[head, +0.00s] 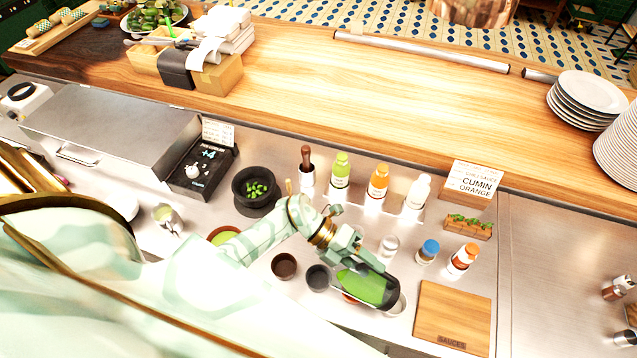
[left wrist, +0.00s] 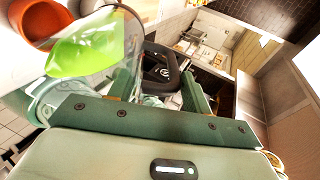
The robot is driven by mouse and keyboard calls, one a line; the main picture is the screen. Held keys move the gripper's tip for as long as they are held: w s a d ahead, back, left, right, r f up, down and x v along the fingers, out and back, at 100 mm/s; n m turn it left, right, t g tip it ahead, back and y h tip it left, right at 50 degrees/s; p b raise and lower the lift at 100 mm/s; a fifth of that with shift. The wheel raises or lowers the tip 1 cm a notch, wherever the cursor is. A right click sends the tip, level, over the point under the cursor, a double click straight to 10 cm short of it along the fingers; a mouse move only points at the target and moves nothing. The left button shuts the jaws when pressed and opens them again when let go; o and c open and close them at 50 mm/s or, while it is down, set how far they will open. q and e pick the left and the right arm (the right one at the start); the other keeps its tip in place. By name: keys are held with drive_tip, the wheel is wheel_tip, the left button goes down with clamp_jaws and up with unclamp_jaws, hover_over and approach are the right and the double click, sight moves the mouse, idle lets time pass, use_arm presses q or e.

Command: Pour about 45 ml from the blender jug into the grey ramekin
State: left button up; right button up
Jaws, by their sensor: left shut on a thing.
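My left gripper (head: 345,248) is shut on the blender jug (head: 364,288), a clear vessel with bright green liquid, held strongly tilted over the steel counter. The jug also shows in the left wrist view (left wrist: 88,52), with its black handle (left wrist: 160,68) by the fingers. A dark grey cup (head: 318,278), which looks like the grey ramekin, stands just left of the jug. An orange bowl (left wrist: 38,22) lies beyond the jug in the left wrist view and is mostly hidden under it in the head view. No falling stream can be made out. My right gripper is not in view.
A dark brown cup (head: 284,266) stands left of the grey one. A clear glass (head: 389,244) and capped bottles (head: 428,252) are behind the jug. A wooden board (head: 452,312) lies to its right. A black mortar (head: 256,190) stands farther left.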

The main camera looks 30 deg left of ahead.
use_arm(q)
drive_tip(key=shift+s+a+f+h+b, duration=0.1)
drive_tip(key=shift+a+f+h+b, duration=0.45)
drive_tip(key=shift+b, duration=1)
drive_tip(key=shift+s+a+f+h+b, duration=0.15)
drive_tip(key=shift+a+h+b, duration=0.35)
drive_tip(key=shift+b, duration=0.5)
idle(0.8)
drive_tip(key=shift+d+r+p, duration=0.1)
drive_tip(key=shift+r+p, duration=0.1)
drive_tip(key=shift+p, duration=0.15)
drive_tip(key=d+r+y+p, duration=0.1)
drive_tip(key=p, duration=0.2)
drive_tip(key=r+y+p, duration=0.1)
drive_tip(key=p, duration=0.2)
drive_tip(key=shift+w+d+r, duration=0.2)
drive_tip(key=shift+d+r, duration=0.15)
drive_tip(key=shift+d, duration=0.05)
drive_tip(key=shift+d+f+y+p, duration=0.4)
drive_tip(key=shift+d+y+p, duration=0.2)
drive_tip(key=shift+y+p, duration=0.45)
drive_tip(key=shift+w+d+f, duration=0.1)
drive_tip(key=shift+f, duration=0.1)
drive_tip(key=shift+d+r+p, duration=0.1)
drive_tip(key=shift+p, duration=0.35)
drive_tip(key=shift+d+g+y, duration=0.15)
drive_tip(key=shift+g+y, duration=0.15)
